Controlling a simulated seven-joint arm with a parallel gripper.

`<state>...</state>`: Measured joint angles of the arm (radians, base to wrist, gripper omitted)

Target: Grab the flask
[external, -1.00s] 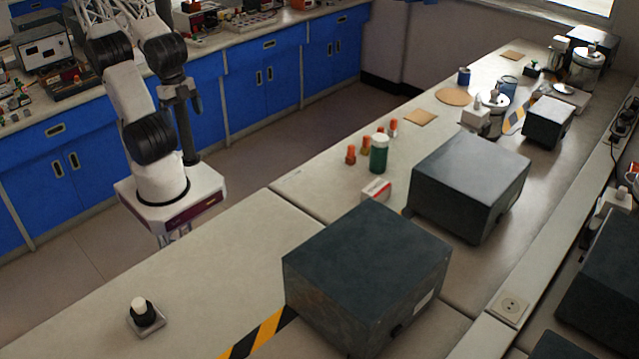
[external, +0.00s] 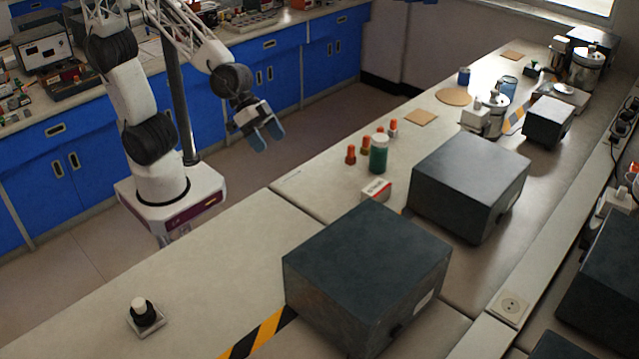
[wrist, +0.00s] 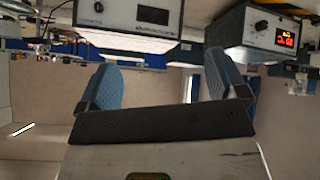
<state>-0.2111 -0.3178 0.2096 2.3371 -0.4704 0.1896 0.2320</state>
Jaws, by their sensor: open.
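My gripper (external: 267,137) hangs over the floor gap between the blue cabinets and the long bench, left of the bench's back half. Its two blue fingers are apart, and nothing shows between them in the wrist view (wrist: 165,82). I cannot tell for sure which object is the flask. A green bottle with a white cap (external: 378,156) stands upright on the bench, to the right of my gripper and apart from it. A bluish glass-like vessel (external: 508,87) stands farther back. Neither can be made out in the wrist view.
Several orange-capped small bottles (external: 365,146) stand beside the green bottle, with a red-white box (external: 376,190) in front. Large dark boxes (external: 366,270) (external: 470,185) occupy the bench's right side. A black-and-white knob-like object (external: 143,311) stands front left. The bench (external: 230,250) is clear between.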

